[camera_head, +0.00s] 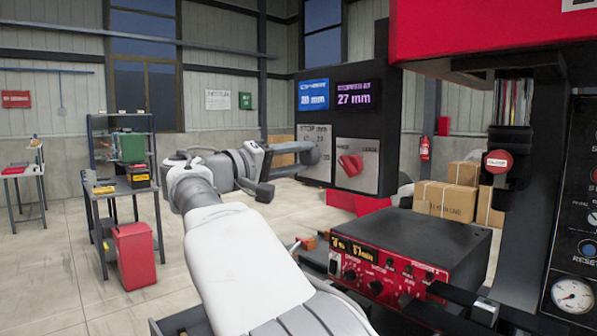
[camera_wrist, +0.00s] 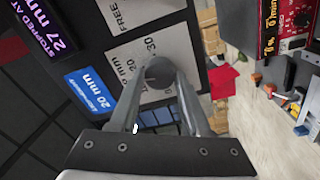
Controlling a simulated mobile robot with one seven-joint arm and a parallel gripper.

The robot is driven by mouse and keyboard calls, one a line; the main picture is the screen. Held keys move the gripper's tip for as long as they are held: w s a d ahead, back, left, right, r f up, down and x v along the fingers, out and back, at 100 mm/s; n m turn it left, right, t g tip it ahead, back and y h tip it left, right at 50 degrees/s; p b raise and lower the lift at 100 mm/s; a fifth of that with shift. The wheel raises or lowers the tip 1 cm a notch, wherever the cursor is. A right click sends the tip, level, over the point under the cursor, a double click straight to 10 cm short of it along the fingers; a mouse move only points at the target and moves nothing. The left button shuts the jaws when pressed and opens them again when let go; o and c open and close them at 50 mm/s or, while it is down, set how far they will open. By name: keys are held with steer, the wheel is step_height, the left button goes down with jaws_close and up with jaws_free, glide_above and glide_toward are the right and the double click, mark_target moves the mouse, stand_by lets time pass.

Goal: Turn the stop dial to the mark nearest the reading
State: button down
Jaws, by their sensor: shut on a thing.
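The stop dial (camera_wrist: 158,70) is a dark round knob on a pale plate (camera_wrist: 118,45) in the wrist view. The plate shows marks 20 and 30; its other marks and the dial's pointer are hidden or too small to tell. My gripper (camera_wrist: 160,84) is shut on the dial, one finger on each side. In the head view my gripper (camera_head: 304,152) reaches the plate (camera_head: 314,132) from the left. The purple display (camera_head: 357,97) reads "stopped at 27 mm". The blue display (camera_wrist: 93,90) seems to read 20 mm.
A red knob (camera_head: 350,166) sits on a second plate just right of the stop dial. A black and red control box (camera_head: 420,258) stands in front at the right. The tall machine column (camera_head: 530,200) is farther right. A shelf bench (camera_head: 125,185) and red bin (camera_head: 134,256) stand at the left.

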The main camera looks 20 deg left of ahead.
steer(key=m+b, duration=0.2)
steer(key=m, duration=0.2)
steer(key=shift+m, duration=0.4)
steer(key=m+b, duration=0.1)
steer(key=m, duration=0.2)
steer(key=shift+m+g, duration=0.3)
steer(key=shift+m, duration=0.1)
steer(key=m, duration=0.3)
steer(key=shift+m+b, duration=0.3)
steer(key=shift+m, duration=0.1)
steer(key=shift+r+m, duration=0.1)
steer(key=shift+m, duration=1.8)
steer(key=shift+c, duration=1.8)
jaws_free()
steer(key=shift+a, duration=0.1)
